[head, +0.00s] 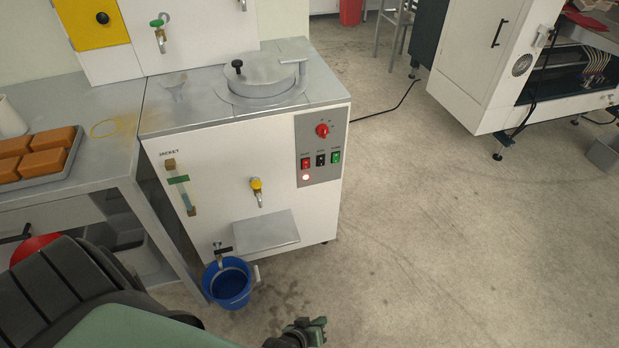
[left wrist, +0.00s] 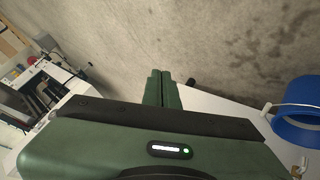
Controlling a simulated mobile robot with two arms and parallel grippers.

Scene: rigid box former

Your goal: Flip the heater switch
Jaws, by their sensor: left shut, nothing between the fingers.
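A grey control panel (head: 333,160) is on the front right of a white cabinet marked JACKET. It carries a red knob (head: 322,130) and a row of three rocker switches: red (head: 306,163), black (head: 321,160) and green (head: 336,157). Their labels are too small to read, so I cannot tell which is the heater switch. A small light (head: 306,177) below the red one glows pinkish. My left gripper (head: 318,328) is low at the bottom edge of the head view, apart from the cabinet. In the left wrist view its fingers (left wrist: 162,88) are together and empty. My right gripper is not seen.
A blue bucket (head: 229,283) stands on the floor under the cabinet's drain tap; it also shows in the left wrist view (left wrist: 298,115). A yellow-handled tap (head: 257,187) sticks out of the cabinet front. A bench with a tray of orange blocks is left.

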